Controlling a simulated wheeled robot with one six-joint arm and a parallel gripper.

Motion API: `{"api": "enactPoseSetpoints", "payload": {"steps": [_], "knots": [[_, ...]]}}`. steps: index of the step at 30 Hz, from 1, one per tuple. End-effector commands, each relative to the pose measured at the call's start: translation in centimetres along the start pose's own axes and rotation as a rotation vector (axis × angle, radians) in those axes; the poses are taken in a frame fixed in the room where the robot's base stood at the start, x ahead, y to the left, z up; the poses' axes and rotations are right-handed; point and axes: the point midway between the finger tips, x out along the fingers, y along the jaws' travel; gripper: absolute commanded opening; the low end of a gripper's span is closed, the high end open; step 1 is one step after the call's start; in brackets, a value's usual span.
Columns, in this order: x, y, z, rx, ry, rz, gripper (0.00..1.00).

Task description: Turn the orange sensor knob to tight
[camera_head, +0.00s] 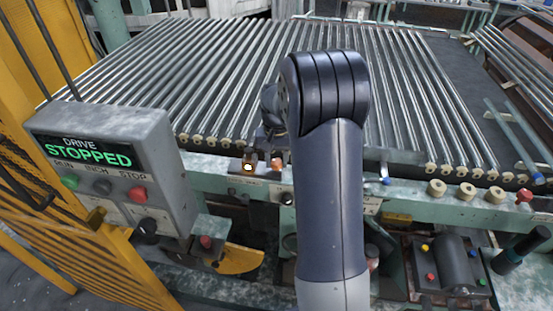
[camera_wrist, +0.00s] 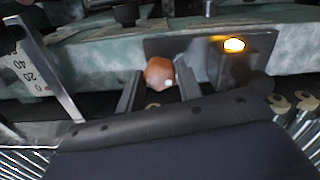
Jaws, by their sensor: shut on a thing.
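The orange sensor knob (camera_wrist: 160,70) is rounded and sits at the upper middle of the wrist view, with a small pale spot on its lower right. My gripper (camera_wrist: 158,84) has one finger on each side of it and is shut on it. The knob's turn position cannot be read. In the head view, the orange knob (camera_head: 277,163) is a small patch on the front rail, just left of my arm. My gripper (camera_head: 270,143) is partly hidden there by my forearm.
A lit amber lamp (camera_wrist: 234,44) is right of the knob. A white scale plate (camera_wrist: 24,68) is at left. The control box (camera_head: 110,160) reads DRIVE STOPPED.

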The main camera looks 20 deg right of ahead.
Motion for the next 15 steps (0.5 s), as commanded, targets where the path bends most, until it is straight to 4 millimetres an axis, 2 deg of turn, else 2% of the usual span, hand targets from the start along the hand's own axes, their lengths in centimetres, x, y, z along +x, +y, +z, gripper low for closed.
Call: {"api": "enactPoseSetpoints", "payload": {"steps": [15], "knots": [[-0.05,-0.01,-0.04,0.49,0.002,-0.001,0.11]]}}
